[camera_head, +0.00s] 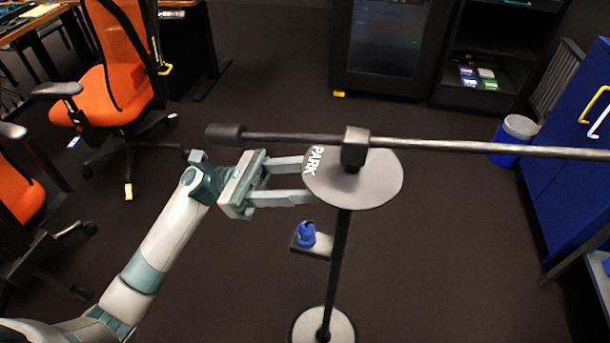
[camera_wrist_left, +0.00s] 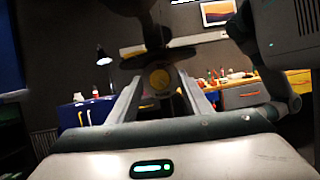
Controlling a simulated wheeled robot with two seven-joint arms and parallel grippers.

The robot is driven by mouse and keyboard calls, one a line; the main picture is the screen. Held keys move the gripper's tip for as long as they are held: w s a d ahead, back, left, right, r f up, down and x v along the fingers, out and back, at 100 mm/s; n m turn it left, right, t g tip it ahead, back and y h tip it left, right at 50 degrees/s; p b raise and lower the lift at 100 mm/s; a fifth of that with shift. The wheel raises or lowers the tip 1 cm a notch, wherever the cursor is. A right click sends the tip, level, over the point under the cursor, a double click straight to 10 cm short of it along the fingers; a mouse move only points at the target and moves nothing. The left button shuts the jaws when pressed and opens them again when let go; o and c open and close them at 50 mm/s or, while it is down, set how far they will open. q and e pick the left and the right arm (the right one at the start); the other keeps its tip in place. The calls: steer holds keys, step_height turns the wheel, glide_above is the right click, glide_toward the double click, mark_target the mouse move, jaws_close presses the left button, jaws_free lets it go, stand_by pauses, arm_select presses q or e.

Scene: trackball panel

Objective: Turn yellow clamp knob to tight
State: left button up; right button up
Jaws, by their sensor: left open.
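My right gripper is not in view.
A long horizontal bar (camera_head: 460,147) crosses above the disc through a clamp block (camera_head: 355,148). A blue ball-like item (camera_head: 305,236) sits on a small shelf on the post (camera_head: 339,265). The post stands on a round base (camera_head: 310,330). Orange chairs (camera_head: 112,88) stand left.

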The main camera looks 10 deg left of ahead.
arm_select(q)
steer(key=shift+c, duration=0.4)
steer(key=c, duration=1)
steer(key=shift+n+t, duration=0.4)
steer(key=shift+n, duration=0.3)
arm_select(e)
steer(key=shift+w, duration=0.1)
arm_select(q)
steer(key=shift+s+r+n+t+y+p, duration=0.1)
steer(key=shift+n+t+p, duration=0.65)
steer(key=shift+n, duration=0.75)
steer(key=shift+s+f+n+t+y+p, duration=0.1)
steer(key=shift+n+t+p, duration=0.65)
steer(key=shift+n, duration=0.75)
steer(key=shift+s+r+n+t+y+p, duration=0.1)
steer(key=shift+n+t+p, duration=0.65)
steer(key=shift+n, duration=0.75)
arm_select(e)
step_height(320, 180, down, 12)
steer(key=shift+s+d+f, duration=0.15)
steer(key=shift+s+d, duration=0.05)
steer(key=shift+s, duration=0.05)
arm_select(q)
steer(key=o, duration=1.1)
